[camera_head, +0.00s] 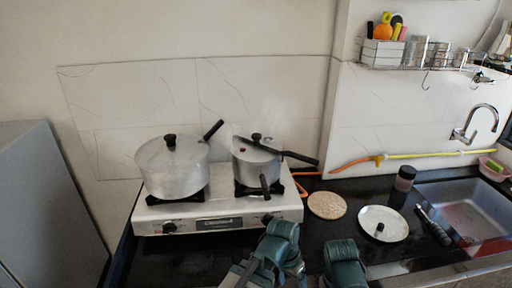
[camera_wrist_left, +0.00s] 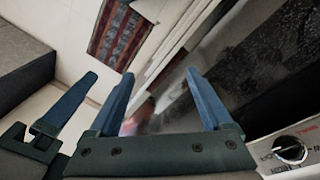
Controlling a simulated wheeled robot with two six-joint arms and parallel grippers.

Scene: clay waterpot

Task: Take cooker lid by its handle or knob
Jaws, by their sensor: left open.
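The cooker (camera_head: 255,170) is a small silver pot with black handles on the right burner. Its cooker lid (camera_head: 243,147) sits on top, with a dark knob in the middle and a long black handle pointing right. In the left wrist view, my left gripper (camera_wrist_left: 160,75) is open and empty, with blue fingers apart, near the stove's front and away from the lid. Another blue finger shows at the left of that view; I cannot tell whose it is. In the head view, teal parts of my arms show at the bottom; no fingertips are clear there.
A larger lidded pot (camera_head: 172,167) stands on the left burner of the white stove (camera_head: 218,214). A round board (camera_head: 327,205), a plate-like silver disc with a black knob (camera_head: 383,223) and a dark jar (camera_head: 405,178) stand right of it. The sink (camera_head: 465,208) is at far right.

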